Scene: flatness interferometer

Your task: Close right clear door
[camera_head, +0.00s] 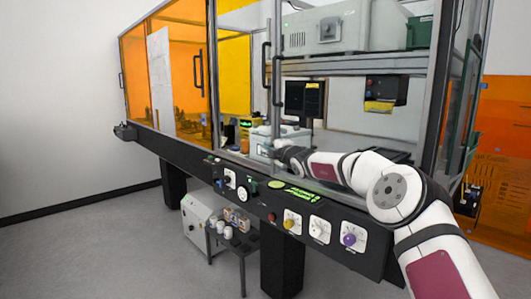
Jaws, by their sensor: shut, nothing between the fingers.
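The right clear door (352,112) is a large framed pane on the right part of the cabinet front, with instruments showing through it. Its dark vertical handle (277,80) stands at its left edge, close beside the handle of the neighbouring clear door (265,66). Whether a small gap remains at the door's edge I cannot tell. My arm reaches in from the lower right, across the lower part of the door. My gripper (281,148) is small and dark at the arm's end, low near the door's left edge, below the handle. It is shut and empty; contact with the door cannot be made out.
Orange doors (180,70) cover the cabinet's left part. A dark front rail (245,190) with knobs and dials runs below the doors. A small bench (225,240) with a grey box stands underneath. The floor (90,250) at left is clear.

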